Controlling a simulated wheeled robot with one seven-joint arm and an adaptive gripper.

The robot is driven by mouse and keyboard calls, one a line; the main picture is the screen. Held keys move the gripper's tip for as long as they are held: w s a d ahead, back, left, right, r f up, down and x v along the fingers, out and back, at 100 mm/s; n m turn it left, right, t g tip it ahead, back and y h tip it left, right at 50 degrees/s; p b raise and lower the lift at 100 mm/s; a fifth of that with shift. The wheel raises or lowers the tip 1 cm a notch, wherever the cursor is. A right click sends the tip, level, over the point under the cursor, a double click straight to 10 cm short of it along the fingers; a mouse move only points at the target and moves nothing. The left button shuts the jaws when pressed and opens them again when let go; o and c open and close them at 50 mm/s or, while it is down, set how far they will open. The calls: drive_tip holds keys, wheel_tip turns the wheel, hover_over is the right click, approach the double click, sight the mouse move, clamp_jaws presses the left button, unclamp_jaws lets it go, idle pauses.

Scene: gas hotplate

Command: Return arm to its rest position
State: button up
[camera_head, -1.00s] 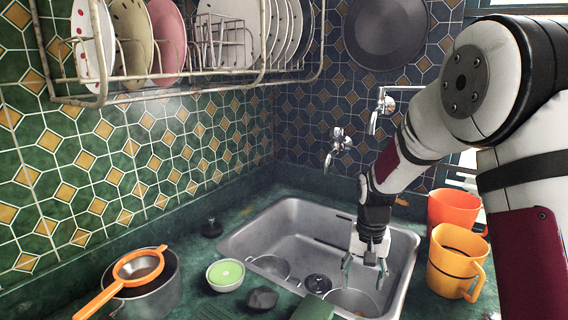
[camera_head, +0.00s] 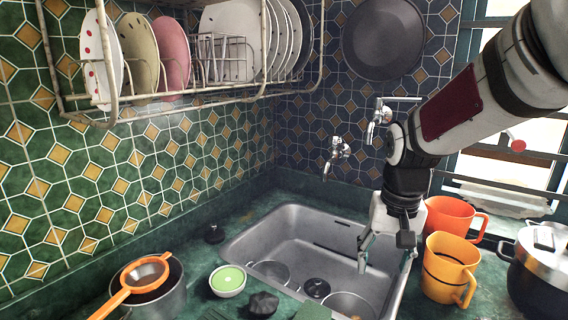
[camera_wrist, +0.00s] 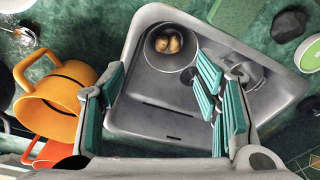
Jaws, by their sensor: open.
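My gripper (camera_head: 384,262) hangs over the right side of the metal sink (camera_head: 290,222), pointing down. Its jaws are open and nothing is between them. In the wrist view, the teal-padded fingers of my gripper (camera_wrist: 165,105) are spread wide above the sink (camera_wrist: 150,125). My arm reaches in from the upper right in the head view.
An orange mug (camera_head: 452,268) and a red mug (camera_head: 452,218) stand right of the sink, close to my gripper. A pot (camera_head: 540,270) is at far right. A strainer (camera_head: 145,272) lies on a pot at left. A dish rack (camera_head: 200,92) hangs above.

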drive_tip(key=s+r+t+p, duration=0.1)
drive_tip(key=s+r, duration=0.3)
drive_tip(key=s, duration=0.4)
drive_tip(key=s+r+n+t+p, duration=0.1)
drive_tip(key=s+r+p, duration=0.2)
drive_tip(key=s, duration=0.6)
drive_tip(key=s+r+n+p, duration=0.1)
drive_tip(key=s+r+p, duration=0.1)
drive_tip(key=s+r, duration=0.4)
drive_tip(key=shift+s+t, duration=0.4)
drive_tip(key=shift+s, duration=0.8)
